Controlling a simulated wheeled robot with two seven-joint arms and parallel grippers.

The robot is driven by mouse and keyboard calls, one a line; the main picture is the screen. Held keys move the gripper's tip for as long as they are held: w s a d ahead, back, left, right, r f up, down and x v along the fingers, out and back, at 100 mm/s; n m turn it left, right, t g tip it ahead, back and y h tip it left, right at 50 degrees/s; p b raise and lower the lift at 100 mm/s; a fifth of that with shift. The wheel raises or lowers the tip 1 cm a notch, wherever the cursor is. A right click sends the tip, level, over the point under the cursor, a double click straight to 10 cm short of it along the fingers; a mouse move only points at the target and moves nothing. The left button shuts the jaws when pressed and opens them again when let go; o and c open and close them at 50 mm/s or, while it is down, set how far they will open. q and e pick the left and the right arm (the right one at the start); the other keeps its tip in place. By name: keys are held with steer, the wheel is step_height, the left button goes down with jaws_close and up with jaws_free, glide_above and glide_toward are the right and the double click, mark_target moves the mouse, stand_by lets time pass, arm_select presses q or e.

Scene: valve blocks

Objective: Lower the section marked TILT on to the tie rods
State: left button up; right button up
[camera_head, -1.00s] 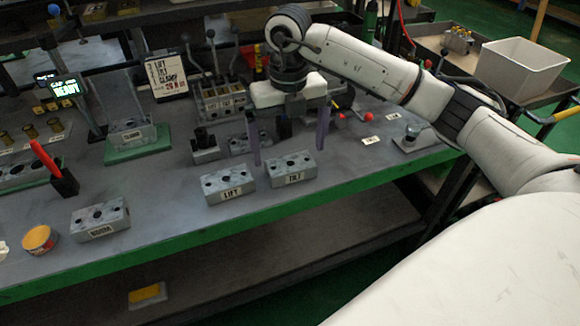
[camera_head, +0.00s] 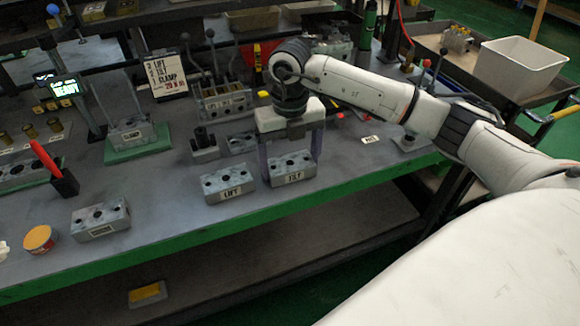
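The grey valve section marked TILT (camera_head: 292,179) lies on the bench near its front edge. My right gripper (camera_head: 291,168) reaches down over it, with one finger at its left end and one at its right end. The fingers appear closed against the section, which still rests on the bench. The thin upright tie rods (camera_head: 134,92) rise at the left from a green plate (camera_head: 137,153), around a section there (camera_head: 131,137) whose label is hard to read. My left gripper is not in view.
The LIFT section (camera_head: 228,184) stands close to the left of TILT. Another grey section (camera_head: 100,219), a black holder with a red tool (camera_head: 63,183) and a tin (camera_head: 39,239) lie further left. Small dark-topped blocks (camera_head: 205,150) and a lever bank (camera_head: 222,101) stand behind.

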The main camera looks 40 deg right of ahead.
steer(key=shift+c, duration=1)
